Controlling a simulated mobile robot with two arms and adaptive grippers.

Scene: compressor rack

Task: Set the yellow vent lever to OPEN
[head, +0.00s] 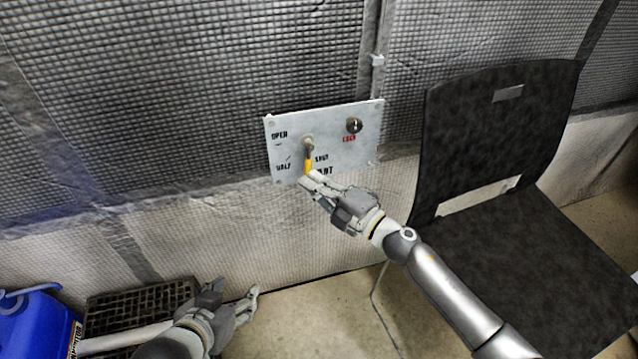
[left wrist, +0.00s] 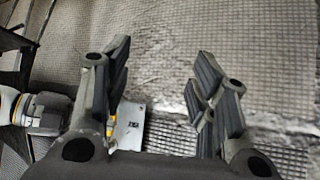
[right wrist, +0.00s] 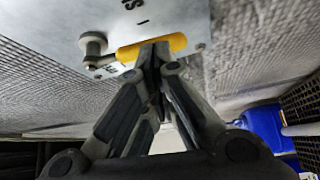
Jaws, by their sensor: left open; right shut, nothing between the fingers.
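The yellow vent lever (head: 308,166) hangs from its pivot on the pale wall panel (head: 345,160), its grip pointing down, beside the SHUT mark. OPEN is at the panel's upper left and HALF at the lower left. My right gripper (head: 307,181) is shut and empty, its tips at the grip's lower end. In the right wrist view its tips (right wrist: 153,48) overlap the yellow grip (right wrist: 172,43); I cannot tell whether they touch. My left gripper (head: 235,289) is open and empty, low and left of the panel. The lever shows small in the left wrist view (left wrist: 110,128).
A key switch (head: 354,125) with a red label is at the panel's upper right. A black chair (head: 500,140) stands right of the panel. A blue container (head: 35,325) and a dark crate (head: 140,297) are at lower left. Quilted wall surrounds the panel.

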